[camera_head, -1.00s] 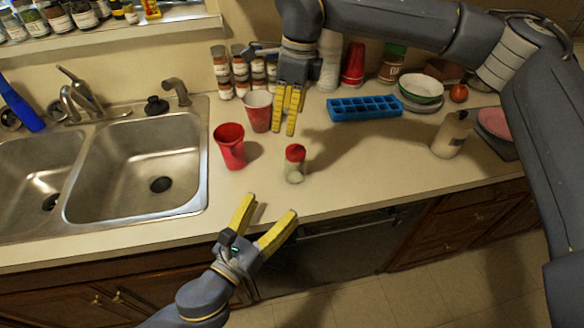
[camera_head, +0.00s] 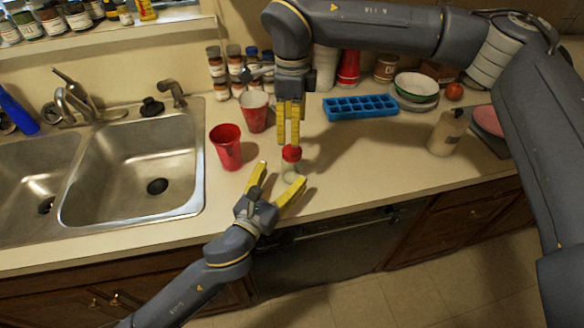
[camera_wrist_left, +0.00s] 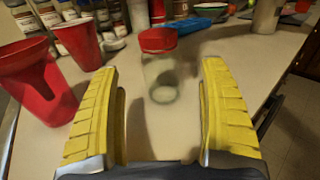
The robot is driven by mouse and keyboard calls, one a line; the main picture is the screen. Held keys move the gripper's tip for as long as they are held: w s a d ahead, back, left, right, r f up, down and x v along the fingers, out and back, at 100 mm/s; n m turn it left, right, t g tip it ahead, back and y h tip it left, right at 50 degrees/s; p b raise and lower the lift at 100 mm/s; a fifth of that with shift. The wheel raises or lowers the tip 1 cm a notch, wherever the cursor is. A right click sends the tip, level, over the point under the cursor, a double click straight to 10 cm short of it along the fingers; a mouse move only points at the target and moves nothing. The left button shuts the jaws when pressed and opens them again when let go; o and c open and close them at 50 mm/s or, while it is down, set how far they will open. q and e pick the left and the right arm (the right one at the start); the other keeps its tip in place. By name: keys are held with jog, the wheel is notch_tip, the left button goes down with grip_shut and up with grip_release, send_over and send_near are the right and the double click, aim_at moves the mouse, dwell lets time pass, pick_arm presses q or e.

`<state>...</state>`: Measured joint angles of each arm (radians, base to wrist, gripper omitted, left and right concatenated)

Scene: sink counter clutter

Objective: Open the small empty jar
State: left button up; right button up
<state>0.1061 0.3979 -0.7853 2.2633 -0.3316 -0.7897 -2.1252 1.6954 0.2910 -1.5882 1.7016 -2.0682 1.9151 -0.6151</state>
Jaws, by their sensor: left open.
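The small jar (camera_head: 290,172) stands upright on the counter, with a clear, empty-looking glass body and a red lid (camera_head: 291,153). In the left wrist view the jar (camera_wrist_left: 163,78) stands ahead, between the lines of the fingers and slightly beyond their tips. My left gripper (camera_head: 281,174) is open and low at the jar's near side, with nothing held. My right gripper (camera_head: 288,142) points down just above and behind the lid, with a narrow gap between its yellow fingers. Whether it touches the lid is hard to tell.
A red cup (camera_head: 228,150) and another red cup (camera_head: 255,112) stand left of the jar. A blue ice tray (camera_head: 360,107) and a soap bottle (camera_head: 446,134) are to the right. The sink (camera_head: 135,175) is at left. Counter between jar and bottle is clear.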

aim_at(287, 168)
pick_arm(q)
jog(key=shift+x, duration=3.25)
